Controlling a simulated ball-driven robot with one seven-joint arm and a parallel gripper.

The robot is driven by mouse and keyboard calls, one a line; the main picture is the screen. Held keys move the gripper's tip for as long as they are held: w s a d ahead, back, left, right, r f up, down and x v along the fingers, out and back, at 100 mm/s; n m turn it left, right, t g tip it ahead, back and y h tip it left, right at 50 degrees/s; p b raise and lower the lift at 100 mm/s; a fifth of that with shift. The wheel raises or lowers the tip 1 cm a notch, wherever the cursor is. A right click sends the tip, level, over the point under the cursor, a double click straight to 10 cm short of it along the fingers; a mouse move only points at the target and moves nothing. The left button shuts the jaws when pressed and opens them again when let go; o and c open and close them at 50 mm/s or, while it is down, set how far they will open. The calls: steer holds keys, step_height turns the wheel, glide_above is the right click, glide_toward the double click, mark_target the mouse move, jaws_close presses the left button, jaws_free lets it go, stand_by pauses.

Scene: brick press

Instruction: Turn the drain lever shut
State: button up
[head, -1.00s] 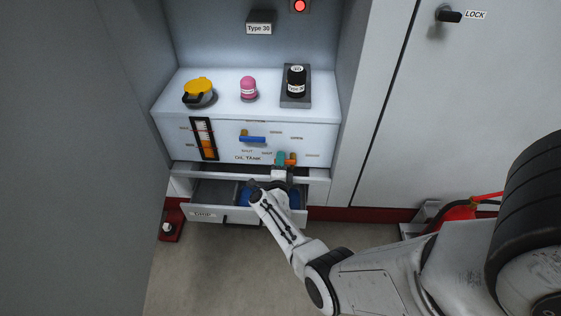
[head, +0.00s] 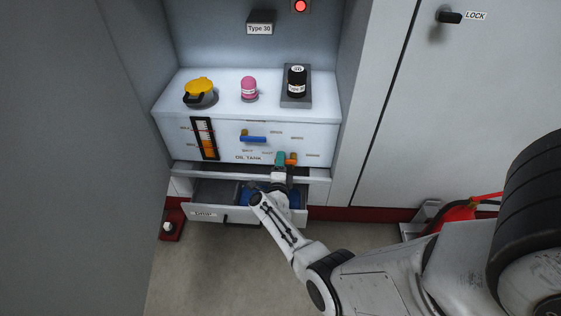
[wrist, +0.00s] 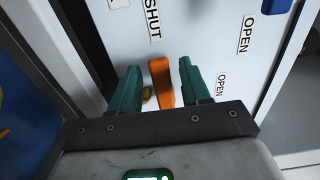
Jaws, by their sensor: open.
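The orange lever (wrist: 164,82) sits low on the front of the oil tank (head: 310,130). My gripper (wrist: 159,72) is open, with one teal finger on each side of the lever. There seems to be a narrow gap on each side; I cannot tell whether either finger touches it. In the wrist view, a SHUT label (wrist: 153,20) is on the panel to the upper left and OPEN labels (wrist: 247,33) are to the right. In the head view, the orange lever (head: 291,160) is partly hidden by my gripper (head: 285,159).
A blue lever (head: 253,139) is higher on the tank front, right of a level gauge (head: 205,138). An open drawer (head: 215,213) lies below my gripper. A yellow-lidded filler (head: 199,88), a pink item (head: 249,88) and a black canister (head: 297,82) stand on top.

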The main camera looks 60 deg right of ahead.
steer(key=p+v, duration=0.4)
steer(key=v, duration=0.6)
steer(key=shift+f, duration=0.1)
